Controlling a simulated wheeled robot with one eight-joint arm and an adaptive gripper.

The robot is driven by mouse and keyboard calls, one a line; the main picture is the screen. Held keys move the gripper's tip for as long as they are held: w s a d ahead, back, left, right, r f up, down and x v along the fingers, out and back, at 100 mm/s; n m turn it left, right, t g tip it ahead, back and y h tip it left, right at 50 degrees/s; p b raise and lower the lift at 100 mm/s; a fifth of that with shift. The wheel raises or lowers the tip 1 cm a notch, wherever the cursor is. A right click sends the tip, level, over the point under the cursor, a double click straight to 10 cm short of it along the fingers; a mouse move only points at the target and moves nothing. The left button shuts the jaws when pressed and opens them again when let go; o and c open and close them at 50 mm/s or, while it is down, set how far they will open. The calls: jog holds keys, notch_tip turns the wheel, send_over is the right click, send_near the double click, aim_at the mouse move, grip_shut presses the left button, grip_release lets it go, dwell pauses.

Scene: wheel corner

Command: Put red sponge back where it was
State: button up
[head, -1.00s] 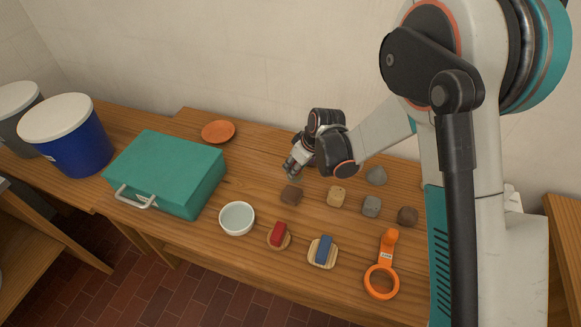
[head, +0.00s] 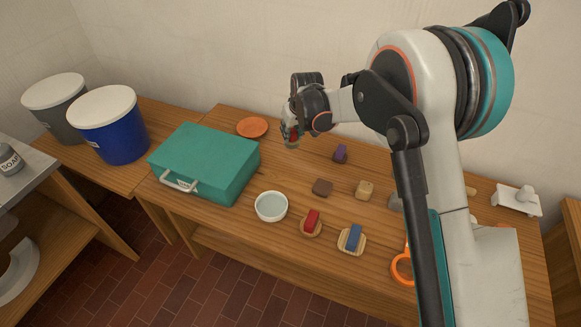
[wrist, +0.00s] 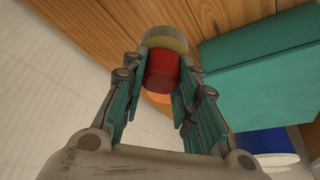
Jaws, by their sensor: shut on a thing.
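My gripper (head: 291,138) is raised above the back of the table, left of middle. It is shut on a red rounded thing (wrist: 162,72), with a pale yellowish end beyond it in the wrist view. The held thing also shows as a small red patch in the head view (head: 294,133); I cannot tell for certain that it is a sponge. Another red block (head: 312,217) sits on a round wooden dish (head: 309,232) near the front edge. A blue block (head: 354,236) sits on a squarish wooden dish (head: 344,246) to its right.
An orange plate (head: 252,127) and a teal case (head: 205,160) lie left of my gripper. A white bowl (head: 271,206) stands in front. A brown block (head: 322,187), tan block (head: 364,190) and purple-topped block (head: 340,152) lie mid-table. My arm partly hides an orange ring tool (head: 400,268).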

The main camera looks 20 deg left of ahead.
notch_tip(320, 180, down, 15)
jog(key=b, duration=0.3)
jog(key=shift+r+b, duration=0.15)
jog(key=shift+b, duration=0.25)
jog(key=shift+f, duration=0.25)
jog(key=o, duration=1)
jog(key=shift+r, duration=0.1)
jog(key=shift+c, duration=0.2)
jog(key=p+v, duration=0.3)
jog(key=v, duration=0.9)
jog(key=shift+r, duration=0.15)
